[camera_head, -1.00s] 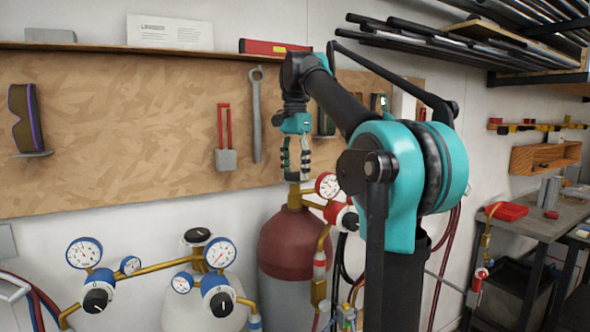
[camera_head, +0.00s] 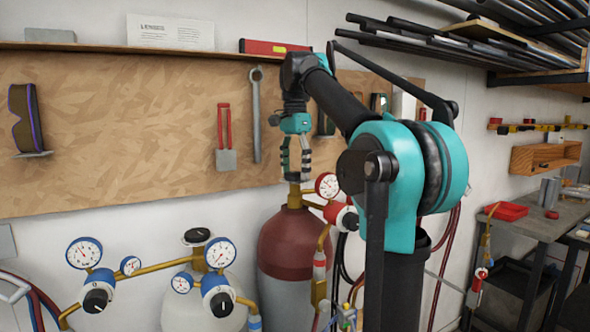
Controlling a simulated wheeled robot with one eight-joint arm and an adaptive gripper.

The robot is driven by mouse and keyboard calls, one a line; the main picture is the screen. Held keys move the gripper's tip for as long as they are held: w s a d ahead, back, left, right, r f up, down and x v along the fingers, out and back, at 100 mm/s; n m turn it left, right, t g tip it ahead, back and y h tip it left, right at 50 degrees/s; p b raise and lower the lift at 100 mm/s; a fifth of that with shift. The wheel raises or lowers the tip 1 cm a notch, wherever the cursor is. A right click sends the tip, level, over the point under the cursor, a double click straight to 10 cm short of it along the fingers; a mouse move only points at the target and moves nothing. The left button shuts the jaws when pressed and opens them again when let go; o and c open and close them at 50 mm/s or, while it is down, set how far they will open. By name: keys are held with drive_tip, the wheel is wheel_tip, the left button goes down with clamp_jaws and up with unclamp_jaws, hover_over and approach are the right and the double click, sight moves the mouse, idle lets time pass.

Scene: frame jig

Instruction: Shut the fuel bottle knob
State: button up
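The red-topped bottle (camera_head: 285,250) stands against the wall in the middle, with a brass valve at its neck and a red gauge beside it. My gripper (camera_head: 296,178) points down right above that neck, and its fingers cover the place where a top knob would be. I cannot tell whether the fingers touch it or what lies between them. A white bottle (camera_head: 205,292) to the left carries a dark top knob (camera_head: 197,236). The labels that would tell which bottle holds fuel are not readable.
Gauges with black knobs (camera_head: 97,299) flank the white bottle. A red regulator (camera_head: 343,216) and hoses sit right of the red bottle. A wooden pegboard (camera_head: 130,130) with hanging tools is close behind my gripper. A workbench (camera_head: 545,225) stands at the right.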

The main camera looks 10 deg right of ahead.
sight(295, 173)
drive_tip(key=shift+r, duration=0.1)
wheel_tip(295, 173, up, 12)
idle(0.8)
idle(0.3)
